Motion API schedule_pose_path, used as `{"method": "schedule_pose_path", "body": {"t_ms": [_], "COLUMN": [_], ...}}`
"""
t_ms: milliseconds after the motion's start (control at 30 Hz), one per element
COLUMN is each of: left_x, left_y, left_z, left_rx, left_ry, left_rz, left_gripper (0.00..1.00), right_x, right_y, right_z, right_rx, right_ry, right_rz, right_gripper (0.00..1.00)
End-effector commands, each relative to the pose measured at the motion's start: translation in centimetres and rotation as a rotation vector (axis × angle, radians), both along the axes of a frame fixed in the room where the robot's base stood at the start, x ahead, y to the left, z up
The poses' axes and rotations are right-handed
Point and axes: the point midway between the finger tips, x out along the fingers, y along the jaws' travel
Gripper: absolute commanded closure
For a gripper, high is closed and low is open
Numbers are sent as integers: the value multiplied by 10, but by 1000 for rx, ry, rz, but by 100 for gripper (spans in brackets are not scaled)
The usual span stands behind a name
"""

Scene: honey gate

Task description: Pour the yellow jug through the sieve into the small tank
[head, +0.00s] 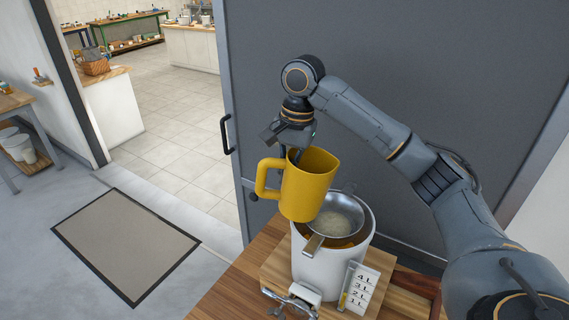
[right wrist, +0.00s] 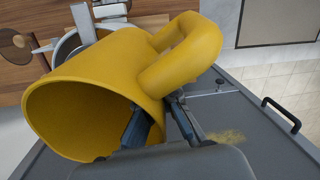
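The yellow jug (head: 309,185) is held a little above the small white tank (head: 318,268), its handle to the left. It is slightly tilted. My right gripper (head: 295,152) is at its rim; in the right wrist view the fingers (right wrist: 160,120) close on the jug wall (right wrist: 95,85), seemingly one inside and one outside. The sieve (head: 338,222) lies across the tank's top, partly behind the jug, with pale grainy matter in its mesh. Amber shows inside the tank below it. No stream is visible. My left gripper is out of view.
The tank stands on a wooden board on a table (head: 236,289). A gauge marked in litres (head: 358,287) and a metal clamp or tap (head: 290,300) are at its front. A grey door (head: 400,80) is close behind. A floor mat (head: 125,240) lies left.

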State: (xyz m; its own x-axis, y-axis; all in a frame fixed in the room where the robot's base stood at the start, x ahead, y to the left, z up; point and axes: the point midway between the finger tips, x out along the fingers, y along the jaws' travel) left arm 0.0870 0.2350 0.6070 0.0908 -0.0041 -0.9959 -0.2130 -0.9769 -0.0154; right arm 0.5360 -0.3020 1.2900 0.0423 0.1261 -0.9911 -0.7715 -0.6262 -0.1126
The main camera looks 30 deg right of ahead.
Motion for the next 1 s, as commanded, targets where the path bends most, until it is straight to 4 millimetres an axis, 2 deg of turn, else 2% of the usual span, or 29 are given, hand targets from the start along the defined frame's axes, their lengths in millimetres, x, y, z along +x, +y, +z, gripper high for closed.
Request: {"method": "schedule_pose_path", "body": {"t_ms": [200, 500, 1000], "left_x": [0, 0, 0], "left_y": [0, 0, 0], "left_z": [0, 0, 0], "left_rx": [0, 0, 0], "left_ry": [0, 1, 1], "left_rz": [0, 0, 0], "left_gripper": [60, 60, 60], "right_x": [-4, -4, -4], "right_y": [-8, -8, -9], "right_z": [-14, -15, 14], "right_rx": [-142, -149, -147], "right_ry": [75, 81, 80], "right_rz": [-2, -1, -1], "right_gripper": [100, 100, 100]}}
